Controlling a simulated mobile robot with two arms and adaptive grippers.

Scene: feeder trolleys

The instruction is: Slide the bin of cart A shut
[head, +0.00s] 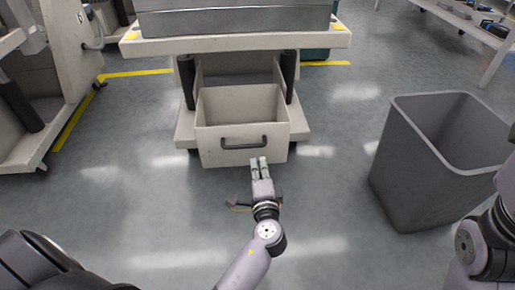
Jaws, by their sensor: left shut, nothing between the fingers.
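The bin (215,158) is a beige drawer with a dark handle (243,143) on its front. It sits low in the trolley (150,45) in the middle of the head view and juts out toward me, its open top showing. I cannot read a letter on this trolley. My left gripper (258,162) is shut and empty, its fingertips at the lower part of the bin's front, just below the handle. I cannot tell whether they touch it. My right gripper is not in view; only part of my right arm shows at the right edge.
A grey waste bin (405,165) stands on the floor to the right. Another trolley (75,60) stands at the left. A table (470,28) with items is at the upper right. Yellow lines (75,122) mark the floor. The floor left of my gripper is clear.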

